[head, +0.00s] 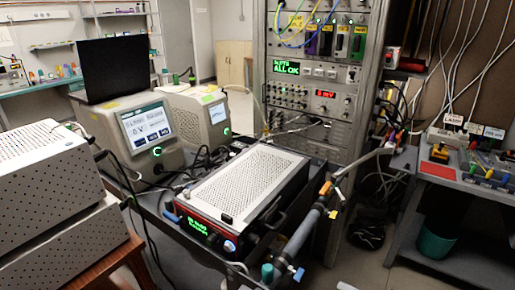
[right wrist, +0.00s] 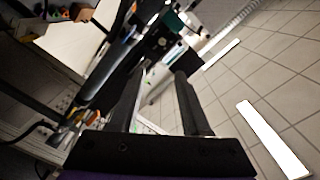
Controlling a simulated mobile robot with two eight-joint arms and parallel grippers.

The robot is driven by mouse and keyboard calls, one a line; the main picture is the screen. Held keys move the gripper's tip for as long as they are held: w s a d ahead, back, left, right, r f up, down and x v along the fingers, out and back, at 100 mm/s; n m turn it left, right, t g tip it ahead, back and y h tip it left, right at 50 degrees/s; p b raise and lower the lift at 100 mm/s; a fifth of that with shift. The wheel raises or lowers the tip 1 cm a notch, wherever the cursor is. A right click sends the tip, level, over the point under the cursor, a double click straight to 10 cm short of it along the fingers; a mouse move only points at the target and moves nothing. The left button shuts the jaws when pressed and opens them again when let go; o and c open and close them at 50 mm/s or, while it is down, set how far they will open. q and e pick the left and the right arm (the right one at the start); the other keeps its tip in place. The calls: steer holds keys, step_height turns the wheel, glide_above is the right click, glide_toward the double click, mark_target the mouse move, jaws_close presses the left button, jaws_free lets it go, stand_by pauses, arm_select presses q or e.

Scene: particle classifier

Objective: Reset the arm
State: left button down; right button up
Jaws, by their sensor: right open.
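My right gripper (right wrist: 162,80) shows in the right wrist view, its two dark fingers apart and nothing between them. It points over a tilted view of grey floor tiles and dark furniture, and touches nothing that I can see. I cannot make out either gripper clearly in the head view. My left gripper is not in view.
A perforated instrument box (head: 245,185) with a green display sits on the dark bench ahead. A tall equipment rack (head: 315,110) stands behind it. A touch-screen unit (head: 140,135) is at left. A pipe with valves (head: 308,225) runs along the bench's right side. Floor tiles (right wrist: 280,75) look clear.

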steer(key=s+a+f+m+g+h, duration=0.1)
steer(key=s+a+f+g+h, duration=0.2)
steer(key=a, duration=0.5)
steer(key=s+d+f+g+h, duration=0.1)
steer(key=s+f+h, duration=0.2)
steer(key=s+h, duration=0.3)
steer(key=s+d+f+g+h, duration=0.1)
steer(key=s+f+h, duration=0.35)
steer(key=s, duration=0.25)
arm_select(q)
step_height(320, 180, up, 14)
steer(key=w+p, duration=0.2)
steer(key=p, duration=1)
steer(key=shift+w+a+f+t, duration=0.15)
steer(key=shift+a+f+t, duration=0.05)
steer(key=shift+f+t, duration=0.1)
arm_select(e)
step_height(320, 180, up, 15)
steer(key=w+d+h, duration=0.1)
steer(key=w, duration=0.1)
steer(key=shift+f, duration=0.1)
steer(key=shift+w, duration=0.1)
